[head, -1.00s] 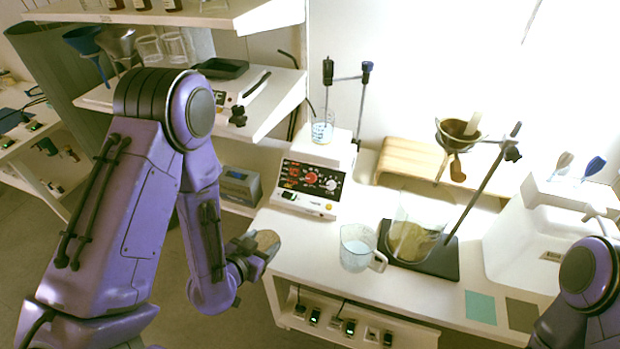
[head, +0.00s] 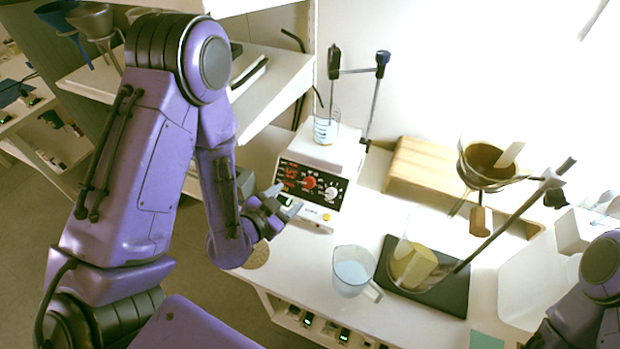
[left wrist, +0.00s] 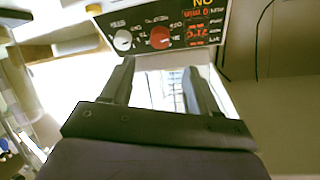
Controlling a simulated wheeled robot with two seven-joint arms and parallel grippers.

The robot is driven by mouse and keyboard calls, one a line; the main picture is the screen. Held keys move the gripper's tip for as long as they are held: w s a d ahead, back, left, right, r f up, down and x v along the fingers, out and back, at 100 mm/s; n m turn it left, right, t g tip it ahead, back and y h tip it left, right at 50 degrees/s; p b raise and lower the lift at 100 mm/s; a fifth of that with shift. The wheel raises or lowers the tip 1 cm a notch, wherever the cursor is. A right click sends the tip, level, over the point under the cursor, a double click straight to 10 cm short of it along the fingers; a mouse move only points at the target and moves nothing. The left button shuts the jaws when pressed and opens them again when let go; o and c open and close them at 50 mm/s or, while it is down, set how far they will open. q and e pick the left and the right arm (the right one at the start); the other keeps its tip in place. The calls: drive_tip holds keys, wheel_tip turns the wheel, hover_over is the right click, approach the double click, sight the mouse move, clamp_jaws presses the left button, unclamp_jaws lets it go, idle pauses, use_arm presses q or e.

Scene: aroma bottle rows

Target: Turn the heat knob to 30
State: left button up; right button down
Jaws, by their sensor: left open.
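The white hotplate stirrer (head: 327,150) stands on the bench with its dark panel facing me. The panel has a red knob (head: 309,182), a white knob (head: 332,191) and a lit red display (head: 290,175). I cannot tell for certain which label is on which knob. My left gripper (head: 285,199) is open and empty, just in front of the panel's lower left. In the left wrist view the panel appears upside down, with the red knob (left wrist: 159,37) beyond the open fingers (left wrist: 160,70), not touched. The white knob (left wrist: 123,40) is to its left.
A glass beaker (head: 326,128) stands on the hotplate beside a rod stand (head: 373,95). A beaker of pale liquid (head: 353,271) and a dark stand base (head: 425,276) occupy the bench to the right. A wooden block (head: 432,178) is behind.

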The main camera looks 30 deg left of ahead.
sight(308, 182)
use_arm(q)
drive_tip(key=b+x, duration=0.1)
drive_tip(key=x, duration=0.8)
drive_tip(key=shift+w+d+f, duration=0.1)
drive_tip(key=shift+w+f, duration=0.05)
drive_tip(key=shift+w, duration=0.1)
use_arm(e)
drive_tip(key=shift+s+f, duration=0.25)
drive_tip(key=shift+f, duration=0.85)
use_arm(q)
drive_tip(key=c, duration=1)
